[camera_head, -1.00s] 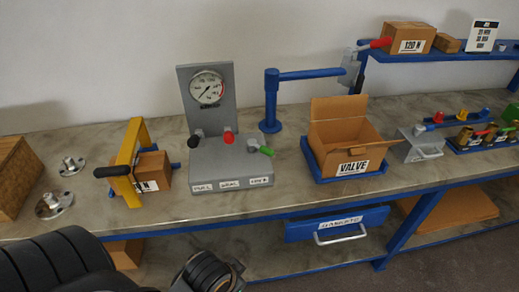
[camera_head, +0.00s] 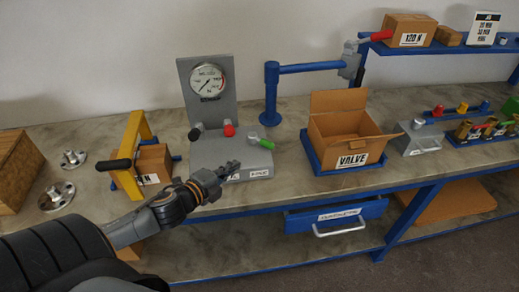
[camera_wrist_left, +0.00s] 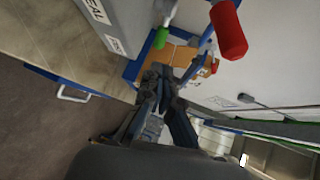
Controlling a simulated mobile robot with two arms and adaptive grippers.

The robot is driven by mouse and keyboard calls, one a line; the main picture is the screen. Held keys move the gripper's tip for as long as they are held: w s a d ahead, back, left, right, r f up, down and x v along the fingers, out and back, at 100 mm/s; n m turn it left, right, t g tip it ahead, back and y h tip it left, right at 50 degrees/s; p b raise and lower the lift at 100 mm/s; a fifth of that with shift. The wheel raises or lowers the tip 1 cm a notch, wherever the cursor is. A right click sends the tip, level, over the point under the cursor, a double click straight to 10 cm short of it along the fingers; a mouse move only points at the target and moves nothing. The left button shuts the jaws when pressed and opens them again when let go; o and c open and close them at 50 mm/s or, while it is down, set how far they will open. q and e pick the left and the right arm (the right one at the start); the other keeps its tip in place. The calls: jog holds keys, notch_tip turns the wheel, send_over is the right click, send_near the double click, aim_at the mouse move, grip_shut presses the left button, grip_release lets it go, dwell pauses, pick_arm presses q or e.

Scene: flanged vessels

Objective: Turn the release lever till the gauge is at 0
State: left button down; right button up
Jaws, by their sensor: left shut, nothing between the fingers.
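The round gauge (camera_head: 208,80) stands on an upright grey plate. Its thin needle slants, but the exact reading is too small to tell. Below it, a grey block (camera_head: 205,155) carries a black-tipped lever (camera_head: 195,133), a red-tipped lever (camera_head: 229,131) and a green-handled lever (camera_head: 265,143). The left wrist view shows the red tip (camera_wrist_left: 228,30) and green handle (camera_wrist_left: 161,38) closer up. Which one is the release lever I cannot tell. My left gripper (camera_head: 231,168) is shut and empty at the block's front, apart from the levers, covering some front labels. My right gripper is not in view.
A yellow frame with a black handle (camera_head: 138,125) stands left, around a cardboard box. A blue post with an arm (camera_head: 271,95) and an open valve box (camera_head: 350,135) stand right. A blue drawer (camera_head: 340,215) is under the bench edge.

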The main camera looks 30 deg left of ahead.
aim_at(265, 146)
pick_arm(q)
jog(key=p+x, duration=0.3)
jog(key=x, duration=0.9)
jog(key=shift+w, duration=0.3)
jog(key=shift+w+d+f, duration=0.1)
jog(key=shift+w+f, duration=0.1)
jog(key=shift+w, duration=0.3)
